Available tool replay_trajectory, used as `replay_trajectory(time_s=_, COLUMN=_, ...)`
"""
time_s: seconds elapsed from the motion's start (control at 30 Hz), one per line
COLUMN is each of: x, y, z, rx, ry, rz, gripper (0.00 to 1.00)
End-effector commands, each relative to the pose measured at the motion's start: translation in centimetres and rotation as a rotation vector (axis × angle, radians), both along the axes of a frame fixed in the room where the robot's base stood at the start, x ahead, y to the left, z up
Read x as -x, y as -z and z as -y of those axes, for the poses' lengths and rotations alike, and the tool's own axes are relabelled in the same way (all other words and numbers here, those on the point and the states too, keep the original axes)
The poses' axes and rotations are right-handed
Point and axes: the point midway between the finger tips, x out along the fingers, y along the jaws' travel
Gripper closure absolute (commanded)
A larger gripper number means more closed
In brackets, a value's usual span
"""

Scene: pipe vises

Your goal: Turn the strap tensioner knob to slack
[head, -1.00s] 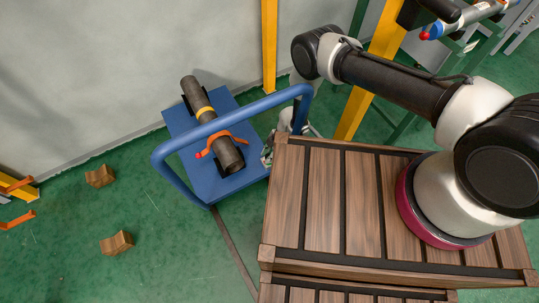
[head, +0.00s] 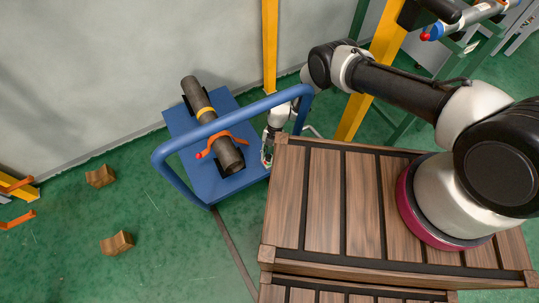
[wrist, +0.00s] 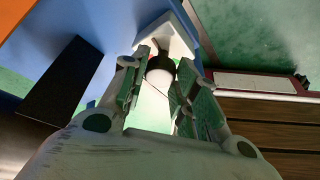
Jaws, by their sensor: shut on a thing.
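A dark pipe (head: 196,95) lies on a blue cart (head: 177,122) in the head view, with a yellow band and an orange strap (head: 222,137) across it. The strap has a red end at its left. My gripper (head: 267,160) points down beside the cart's right edge, right of the pipe. In the head view the knob is too small to tell.
The cart's blue rail (head: 235,113) arches close to my arm and gripper. A slatted wooden crate (head: 315,200) stands just right of the gripper. A yellow post (head: 269,50) stands behind the cart. Two brown blocks lie on the green floor at left, with open floor around.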

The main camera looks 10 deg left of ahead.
Motion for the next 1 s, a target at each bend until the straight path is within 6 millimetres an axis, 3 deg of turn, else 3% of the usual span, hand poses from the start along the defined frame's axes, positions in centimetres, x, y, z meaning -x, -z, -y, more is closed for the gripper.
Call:
replay_trajectory(time_s=0.33, x=-0.01, y=0.00, z=-0.10, rx=0.000, ry=-0.144, rz=0.000, gripper=0.94)
replay_trajectory(time_s=0.87, x=0.08, y=-0.02, z=-0.10, rx=0.000, ry=-0.171, rz=-0.002, gripper=0.94)
replay_trajectory(time_s=0.9, x=0.08, y=-0.02, z=-0.10, rx=0.000, ry=-0.171, rz=-0.002, gripper=0.69)
replay_trajectory(time_s=1.0, x=0.07, y=-0.02, z=-0.11, rx=-0.001, ry=-0.171, rz=-0.002, gripper=0.50)
